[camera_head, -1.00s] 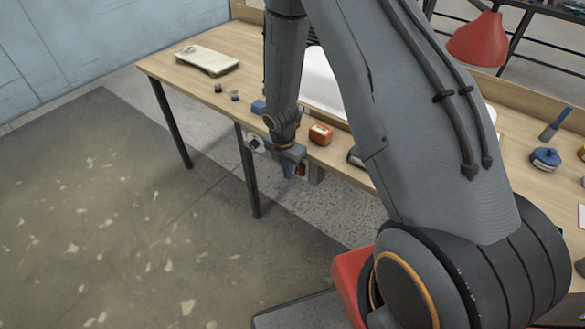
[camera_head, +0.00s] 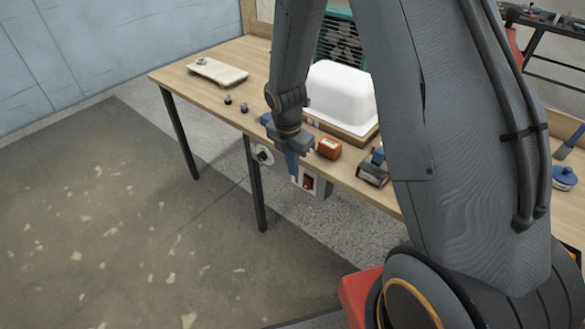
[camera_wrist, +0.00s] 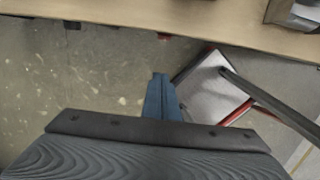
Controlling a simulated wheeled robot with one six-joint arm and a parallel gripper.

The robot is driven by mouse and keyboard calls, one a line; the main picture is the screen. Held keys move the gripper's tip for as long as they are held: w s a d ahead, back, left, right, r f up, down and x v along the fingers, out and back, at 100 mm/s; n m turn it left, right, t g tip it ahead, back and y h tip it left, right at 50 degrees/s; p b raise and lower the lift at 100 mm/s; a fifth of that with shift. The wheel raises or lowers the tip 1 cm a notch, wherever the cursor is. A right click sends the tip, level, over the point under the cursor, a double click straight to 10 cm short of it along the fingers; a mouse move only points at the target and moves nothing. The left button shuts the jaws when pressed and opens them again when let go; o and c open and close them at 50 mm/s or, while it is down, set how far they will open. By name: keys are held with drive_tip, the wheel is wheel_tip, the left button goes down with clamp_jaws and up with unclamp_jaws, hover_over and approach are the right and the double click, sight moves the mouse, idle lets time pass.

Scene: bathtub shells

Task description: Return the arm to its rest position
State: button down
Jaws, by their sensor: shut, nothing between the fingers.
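My gripper (camera_head: 291,165) is at the front edge of the workbench (camera_head: 181,79), pointing down, with its blue fingers closed together and nothing between them. In the wrist view the shut fingers (camera_wrist: 161,95) show over the floor, with the bench edge (camera_wrist: 190,22) beyond them. My arm rises from the lower right and bends down to the gripper. A white bathtub shell (camera_head: 341,92) stands on the bench behind the gripper, partly hidden by my arm.
An orange-red block (camera_head: 329,148) and a dark device (camera_head: 373,170) lie near the bench edge, right of the gripper. A pale board (camera_head: 217,71) and small dark knobs (camera_head: 244,107) lie to the left. A blue-lidded pot (camera_head: 564,178) is at far right. The floor (camera_head: 110,215) in front is clear.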

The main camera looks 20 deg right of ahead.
idle(0.3)
drive_tip(key=s+d+r+m+y, duration=0.1)
drive_tip(key=s+d+r+m, duration=0.1)
drive_tip(key=s+r+m, duration=1.3)
drive_tip(key=m, duration=0.9)
drive_tip(key=shift+s+d+t, duration=0.2)
drive_tip(key=shift+d+t, duration=0.2)
drive_tip(key=c, duration=2.4)
unclamp_jaws()
drive_tip(key=shift+s+m, duration=0.3)
drive_tip(key=shift+m, duration=0.1)
drive_tip(key=shift+c, duration=0.2)
drive_tip(key=o, duration=0.7)
drive_tip(key=shift+s+r, duration=0.1)
drive_tip(key=shift+s, duration=0.05)
